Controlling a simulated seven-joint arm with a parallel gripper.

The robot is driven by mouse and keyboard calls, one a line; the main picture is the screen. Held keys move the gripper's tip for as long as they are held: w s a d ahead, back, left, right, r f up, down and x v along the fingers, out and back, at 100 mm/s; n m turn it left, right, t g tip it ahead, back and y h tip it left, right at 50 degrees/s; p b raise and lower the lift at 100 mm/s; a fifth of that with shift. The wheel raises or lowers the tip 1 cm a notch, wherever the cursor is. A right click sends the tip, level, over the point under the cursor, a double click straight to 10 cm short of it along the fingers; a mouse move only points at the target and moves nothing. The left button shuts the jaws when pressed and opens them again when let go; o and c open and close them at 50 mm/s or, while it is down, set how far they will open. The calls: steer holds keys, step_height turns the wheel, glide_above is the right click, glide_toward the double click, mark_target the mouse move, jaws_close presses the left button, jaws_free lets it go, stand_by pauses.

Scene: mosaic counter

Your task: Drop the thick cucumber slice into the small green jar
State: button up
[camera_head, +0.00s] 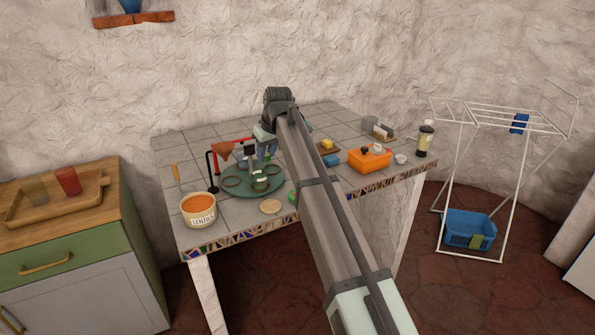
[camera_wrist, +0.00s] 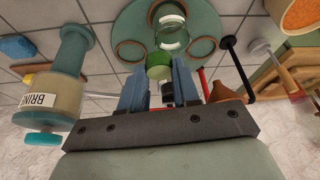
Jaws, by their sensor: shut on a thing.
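The thick cucumber slice (camera_wrist: 158,66) is a short green cylinder in the wrist view. My gripper (camera_wrist: 159,78) is shut on it, with one blue finger on each side near the tips. A small clear, green-tinged jar (camera_wrist: 172,42) stands on the round green tray (camera_wrist: 130,22), just beyond the slice in the wrist view. The slice overlaps the picture close to the jar's near side; I cannot tell its height over the jar. In the head view the jar (camera_head: 260,184) stands on the tray (camera_head: 237,200), and my arm hides part of the area to its right.
Brown rings lie on the tray. A brown funnel (camera_wrist: 228,92) and black-tipped stand (camera_wrist: 232,62) are beside my gripper, and a BRINE bottle (camera_wrist: 68,88) is on its other side. A labelled orange-filled bowl (camera_head: 198,208) and an orange box (camera_head: 369,160) are on the tiled counter.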

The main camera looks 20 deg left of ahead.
steer(key=n, duration=0.1)
steer(key=a+n+g, duration=0.1)
steer(key=n, duration=0.1)
steer(key=a+r+n, duration=0.1)
steer(key=shift+s+a+y, duration=0.2)
steer(key=shift+s+y, duration=0.05)
steer(key=shift+y, duration=0.15)
steer(key=shift+g, duration=0.3)
steer(key=shift+f, duration=2.35)
steer(key=shift+f, duration=0.35)
steer(key=o, duration=1.1)
